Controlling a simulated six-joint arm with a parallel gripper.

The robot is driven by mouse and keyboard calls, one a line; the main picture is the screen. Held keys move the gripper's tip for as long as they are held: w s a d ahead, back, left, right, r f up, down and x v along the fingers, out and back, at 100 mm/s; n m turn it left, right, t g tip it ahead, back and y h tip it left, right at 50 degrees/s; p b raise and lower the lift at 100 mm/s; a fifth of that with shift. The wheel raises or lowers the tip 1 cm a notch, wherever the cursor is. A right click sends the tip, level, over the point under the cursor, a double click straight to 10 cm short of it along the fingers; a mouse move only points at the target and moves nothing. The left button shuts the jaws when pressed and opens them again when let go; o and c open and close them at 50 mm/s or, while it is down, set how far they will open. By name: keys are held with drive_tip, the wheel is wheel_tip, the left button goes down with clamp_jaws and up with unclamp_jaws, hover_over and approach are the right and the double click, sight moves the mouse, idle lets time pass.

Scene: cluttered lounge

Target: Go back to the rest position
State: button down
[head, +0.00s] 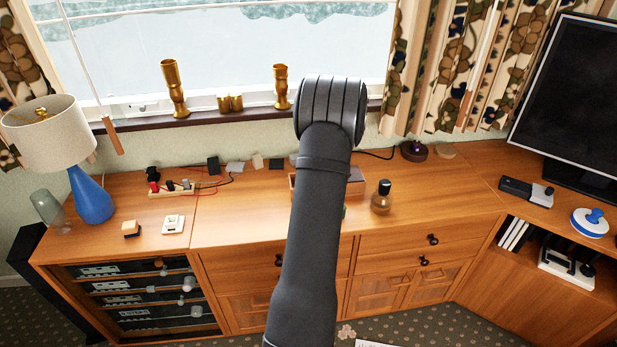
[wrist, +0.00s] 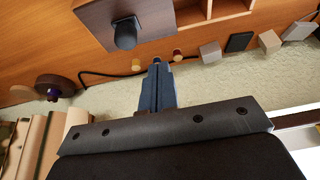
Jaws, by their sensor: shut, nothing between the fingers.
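My gripper (wrist: 157,70) shows in the wrist view with its two blue fingers pressed together and nothing between them. The fingers appear against the pale wall, near the back edge of the wooden cabinet top. In the head view my dark arm rises up the middle of the picture, in front of the cabinet and the window sill. The gripper itself is hidden in that view behind the arm.
The wooden cabinet (head: 240,215) carries a brown bottle (head: 381,197), a blue lamp (head: 91,195), a dark round device (head: 414,151) and several small blocks. Gold candle holders (head: 174,88) stand on the sill. A monitor (head: 570,95) is at right.

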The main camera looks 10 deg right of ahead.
idle(0.3)
wheel_tip(320, 180, down, 7)
drive_tip(key=shift+r, duration=0.1)
drive_tip(key=shift+d, duration=0.2)
idle(0.5)
